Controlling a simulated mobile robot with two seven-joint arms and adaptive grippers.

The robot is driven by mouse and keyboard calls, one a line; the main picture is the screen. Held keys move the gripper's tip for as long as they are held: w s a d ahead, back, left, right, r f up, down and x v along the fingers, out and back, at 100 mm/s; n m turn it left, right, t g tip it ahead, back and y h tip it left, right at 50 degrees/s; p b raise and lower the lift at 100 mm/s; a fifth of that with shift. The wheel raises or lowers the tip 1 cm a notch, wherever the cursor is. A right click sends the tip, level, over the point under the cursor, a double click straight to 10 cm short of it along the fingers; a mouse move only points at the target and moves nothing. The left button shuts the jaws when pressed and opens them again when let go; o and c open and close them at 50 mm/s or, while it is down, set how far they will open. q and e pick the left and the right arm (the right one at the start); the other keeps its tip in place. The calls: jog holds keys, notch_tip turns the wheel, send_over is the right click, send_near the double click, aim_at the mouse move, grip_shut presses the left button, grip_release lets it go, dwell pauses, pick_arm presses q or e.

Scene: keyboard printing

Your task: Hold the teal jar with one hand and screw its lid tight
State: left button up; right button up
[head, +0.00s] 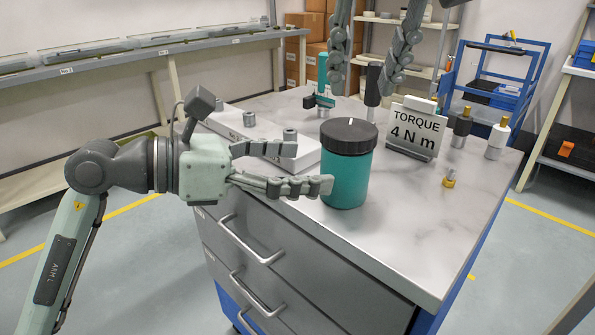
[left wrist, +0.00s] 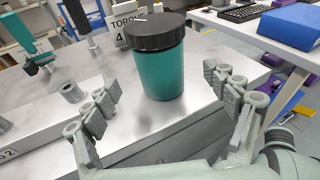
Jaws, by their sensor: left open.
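The teal jar (head: 345,180) stands upright near the front edge of the bench. Its black ribbed lid (head: 349,136) sits level on top; how tight it is cannot be told. My left gripper (head: 308,168) is open, pointing at the jar from the left, with no finger visibly closed on it. In the left wrist view the jar (left wrist: 162,75) and lid (left wrist: 152,33) show beyond and between the spread fingers. My right gripper (head: 365,77) hangs from above, behind and above the lid, its two fingers apart and nothing held between them.
A sign reading TORQUE 4 N m (head: 414,130) stands behind right. Teal-handled (head: 322,75) and black-handled (head: 373,85) tools stand at the back.

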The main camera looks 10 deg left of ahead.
aim_at(344, 176)
pick_arm(q)
jog(key=shift+s+f+m+y, duration=0.1)
jog(key=shift+f+m+y, duration=0.2)
jog(key=shift+f+y, duration=0.1)
jog(key=shift+f, duration=0.25)
jog(key=x, duration=0.7)
jog(key=shift+d+f, duration=0.15)
jog(key=shift+d, duration=0.05)
jog(key=shift+c, duration=0.4)
grip_shut()
dwell(0.6)
